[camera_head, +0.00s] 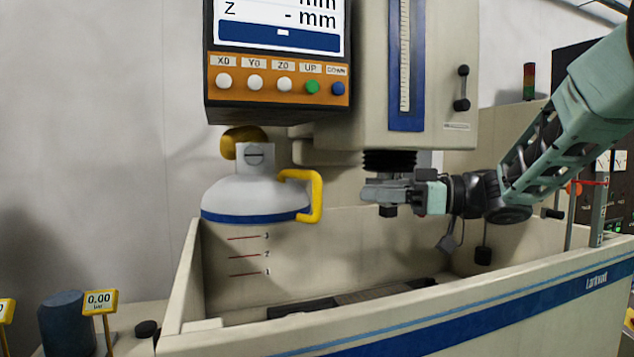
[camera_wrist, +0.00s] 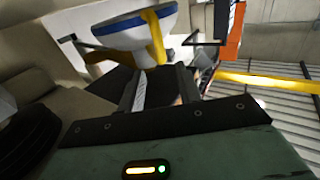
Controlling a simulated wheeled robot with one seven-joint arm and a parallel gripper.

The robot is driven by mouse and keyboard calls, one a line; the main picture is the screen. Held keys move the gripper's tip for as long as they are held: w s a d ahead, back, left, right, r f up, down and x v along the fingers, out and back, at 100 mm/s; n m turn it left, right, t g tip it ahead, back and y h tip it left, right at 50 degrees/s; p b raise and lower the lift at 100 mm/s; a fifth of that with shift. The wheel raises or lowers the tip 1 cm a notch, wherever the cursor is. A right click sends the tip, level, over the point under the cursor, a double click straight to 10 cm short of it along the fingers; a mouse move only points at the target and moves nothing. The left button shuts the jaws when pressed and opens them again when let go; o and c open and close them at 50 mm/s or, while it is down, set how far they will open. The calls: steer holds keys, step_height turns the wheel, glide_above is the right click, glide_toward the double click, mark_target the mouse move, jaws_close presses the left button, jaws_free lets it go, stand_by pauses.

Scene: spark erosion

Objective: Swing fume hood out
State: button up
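The fume hood (camera_head: 250,198) is a white dome with a blue rim band, hanging over the left end of the machine's tank. Its yellow handle (camera_head: 316,197) sticks out on its right side. My gripper (camera_head: 370,192) is to the right of the handle at about its height, apart from it and empty. In the wrist view the hood (camera_wrist: 112,32) is at the top, with its handle (camera_wrist: 156,40) beyond the gap between my fingers (camera_wrist: 160,85). The fingers stand apart.
The control panel (camera_head: 280,75) with its screen hangs above the hood. The machine head (camera_head: 430,90) and black bellows (camera_head: 389,160) are right above my gripper. The tank's front wall (camera_head: 430,310) runs below. A gauge labelled 0.00 (camera_head: 100,301) stands at lower left.

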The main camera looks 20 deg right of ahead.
mark_target(317, 186)
steer(key=p+x, duration=0.3)
steer(key=x, duration=0.8)
steer(key=shift+d+p, duration=0.1)
steer(key=shift+p, duration=0.2)
jaws_close()
